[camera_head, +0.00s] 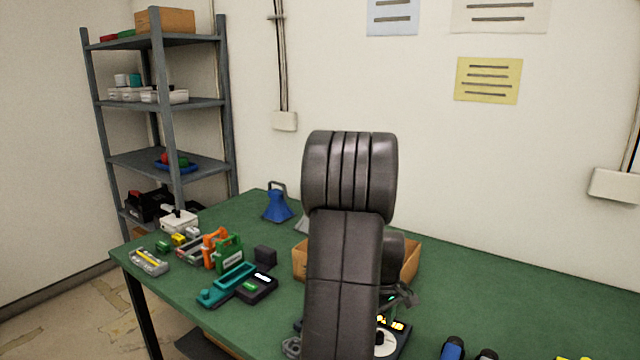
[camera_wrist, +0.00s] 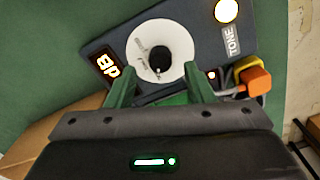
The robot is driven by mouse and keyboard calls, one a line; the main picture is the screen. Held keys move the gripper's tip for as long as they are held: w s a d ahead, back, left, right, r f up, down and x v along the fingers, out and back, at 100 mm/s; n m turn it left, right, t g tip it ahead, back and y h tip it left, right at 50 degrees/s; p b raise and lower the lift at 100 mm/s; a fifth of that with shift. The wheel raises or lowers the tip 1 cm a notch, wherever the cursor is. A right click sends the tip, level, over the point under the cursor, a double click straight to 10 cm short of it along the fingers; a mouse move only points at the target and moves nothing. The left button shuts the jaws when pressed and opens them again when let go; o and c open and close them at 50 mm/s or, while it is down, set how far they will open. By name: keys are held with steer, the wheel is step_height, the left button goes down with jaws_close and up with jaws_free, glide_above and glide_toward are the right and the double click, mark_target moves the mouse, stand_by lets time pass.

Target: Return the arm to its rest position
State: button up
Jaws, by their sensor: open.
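My gripper (camera_wrist: 158,72) is open, with its two green fingers wide apart in the wrist view. It points at a dark panel (camera_wrist: 200,38) with a white round dial (camera_wrist: 138,48), a black knob (camera_wrist: 158,55) and a lit display (camera_wrist: 104,66). The knob shows between the fingers, and nothing is gripped. I cannot tell whether the fingers touch the dial. In the head view my arm is raised and bent over the green table (camera_head: 455,285), hiding most of the gripper and part of the panel (camera_head: 401,334).
A cardboard box (camera_head: 411,262) stands behind my arm. A blue cone-shaped thing (camera_head: 277,205), a teal device (camera_head: 226,285), a green-framed thing (camera_head: 229,254) and a dark cube (camera_head: 265,256) stand to the left. An orange plug (camera_wrist: 256,80) is right of the fingers. The table's right side is mostly clear.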

step_height(320, 180, up, 11)
step_height(320, 180, down, 14)
steer(key=shift+s, duration=0.1)
steer(key=shift+f, duration=0.2)
steer(key=m+p, duration=0.1)
steer(key=m, duration=0.4)
steer(key=m+p, duration=0.1)
steer(key=m, duration=0.3)
steer(key=shift+r+m, duration=0.1)
steer(key=shift+m, duration=0.3)
steer(key=m+p, duration=0.1)
steer(key=m, duration=0.3)
steer(key=shift+m+p, duration=0.3)
steer(key=m+p, duration=0.2)
steer(key=m, duration=0.2)
steer(key=shift+m, duration=0.4)
